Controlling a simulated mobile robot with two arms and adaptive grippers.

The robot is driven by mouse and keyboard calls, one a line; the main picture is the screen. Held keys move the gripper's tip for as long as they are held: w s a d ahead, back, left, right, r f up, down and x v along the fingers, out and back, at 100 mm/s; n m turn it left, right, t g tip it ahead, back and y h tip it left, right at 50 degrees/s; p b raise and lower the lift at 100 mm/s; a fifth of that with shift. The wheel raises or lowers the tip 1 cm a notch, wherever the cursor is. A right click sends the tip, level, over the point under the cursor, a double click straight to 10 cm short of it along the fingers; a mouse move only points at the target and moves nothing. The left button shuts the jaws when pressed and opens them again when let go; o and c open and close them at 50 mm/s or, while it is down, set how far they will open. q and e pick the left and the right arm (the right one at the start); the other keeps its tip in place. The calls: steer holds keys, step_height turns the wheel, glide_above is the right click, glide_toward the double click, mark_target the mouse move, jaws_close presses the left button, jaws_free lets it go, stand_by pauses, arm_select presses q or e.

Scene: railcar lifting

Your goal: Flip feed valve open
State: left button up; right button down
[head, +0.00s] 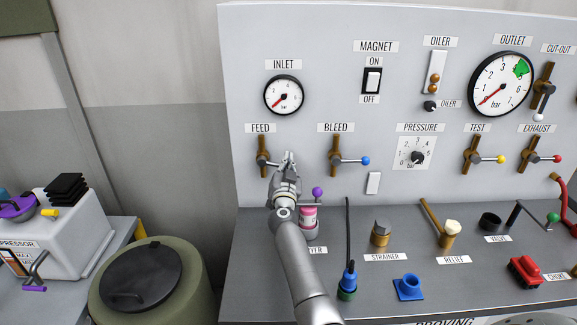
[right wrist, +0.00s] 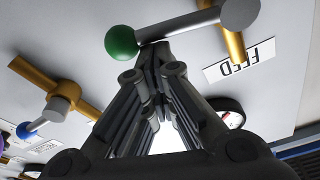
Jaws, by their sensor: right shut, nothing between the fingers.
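The feed valve (head: 262,156) is a brass pipe piece with a grey hub, below the FEED label (head: 260,128) on the panel. In the head view my right gripper (head: 289,157) is just right of it and hides its handle. In the right wrist view the valve's grey lever (right wrist: 190,25) runs sideways across the brass pipe and ends in a green knob (right wrist: 121,41). My right gripper (right wrist: 156,50) is shut and empty, its tips at the lever beside the knob. I cannot tell whether they touch. My left gripper is not in view.
The bleed valve (head: 335,158) with a blue knob (head: 365,160) is close on the right. Below my gripper are a purple knob (head: 317,192) and a pink-and-white jar (head: 308,217) on the grey bench (head: 262,265). The inlet gauge (head: 284,95) is above.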

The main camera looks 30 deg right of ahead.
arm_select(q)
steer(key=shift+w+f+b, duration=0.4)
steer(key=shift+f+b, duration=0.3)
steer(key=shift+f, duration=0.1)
arm_select(e)
steer(key=shift+w+a+f+m+g+h, duration=0.15)
steer(key=shift+f+m, duration=0.45)
steer(key=shift+m, duration=0.4)
steer(key=shift+w+d+f+m+g+h, duration=0.1)
steer(key=shift+f+m, duration=0.55)
steer(key=shift+m, duration=0.35)
steer(key=shift+w+a+f+m+g+h, duration=0.15)
steer(key=shift+f+m, duration=0.45)
steer(key=shift+m, duration=0.4)
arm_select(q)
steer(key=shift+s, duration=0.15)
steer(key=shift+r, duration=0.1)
arm_select(e)
steer(key=shift+d+r, duration=0.1)
